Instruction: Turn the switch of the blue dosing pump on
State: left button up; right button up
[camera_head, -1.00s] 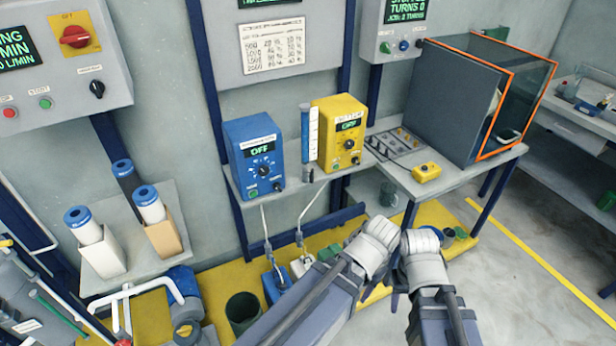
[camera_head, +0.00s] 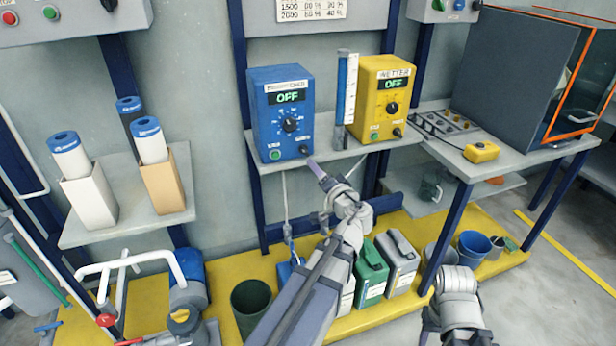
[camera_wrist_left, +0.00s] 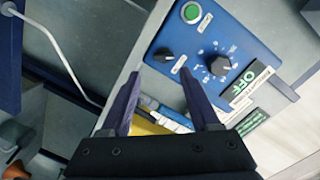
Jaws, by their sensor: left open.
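The blue dosing pump (camera_head: 266,128) stands on a shelf, its display reading OFF. A small black switch (camera_head: 304,150) sits at the lower right of its front, with a larger dial (camera_head: 290,125) above and a green button (camera_head: 275,154) at lower left. My left gripper (camera_head: 318,172) is just below and right of the switch, near the shelf's front edge. In the left wrist view the open left gripper (camera_wrist_left: 161,90) has empty space between its fingers; the switch (camera_wrist_left: 163,56) lies beyond the tips, apart from them. My right gripper is not visible; only part of that arm shows.
A yellow pump (camera_head: 385,100) stands to the right on the same shelf (camera_head: 350,150), with a clear graduated tube (camera_head: 346,95) between the pumps. A yellow box (camera_head: 481,152) lies on the right table. Several jugs and buckets stand on the yellow floor platform below.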

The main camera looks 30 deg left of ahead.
aim_at(306, 153)
pick_arm(q)
jog(key=shift+m+t+y, duration=0.3)
jog(key=shift+t, duration=0.2)
jog(key=shift+b+x, duration=0.5)
jog(key=shift+x, duration=4.1)
grip_shut()
